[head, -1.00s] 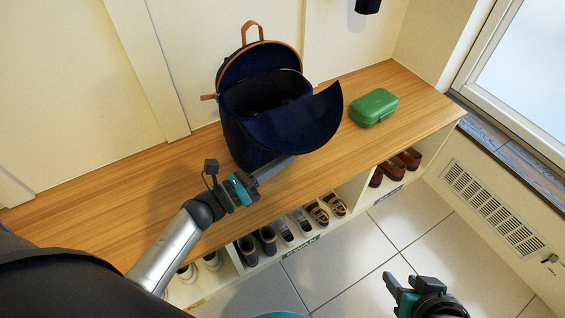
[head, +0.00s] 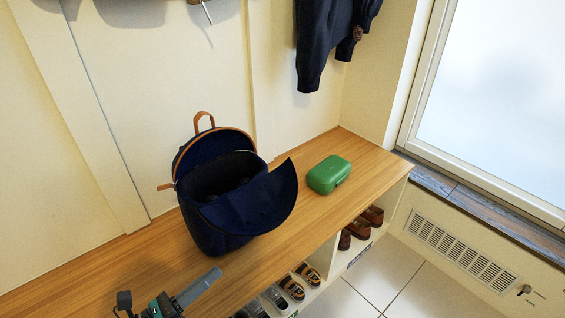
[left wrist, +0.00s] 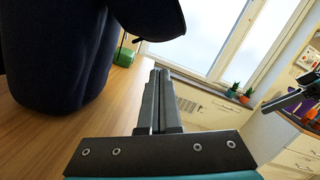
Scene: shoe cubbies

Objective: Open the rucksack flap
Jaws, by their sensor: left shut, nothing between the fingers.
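The dark blue rucksack (head: 218,238) stands upright on the wooden bench top. Its flap (head: 258,203) hangs out and down over the front right side, and the rucksack's mouth is open with dark contents that I cannot make out. My left gripper (head: 198,287) is shut and empty, in front of the rucksack and apart from it. In the left wrist view the shut fingers (left wrist: 158,100) point past the rucksack (left wrist: 60,55), whose flap edge shows at the top. My right gripper is outside the head view; a dark gripper-like part shows at the wrist view's right edge.
A green box (head: 329,174) sits on the bench (head: 120,262) right of the rucksack. Shoes (head: 368,218) fill the cubbies below. A dark garment (head: 330,40) hangs on the wall behind. A window and vent (head: 460,250) are at the right.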

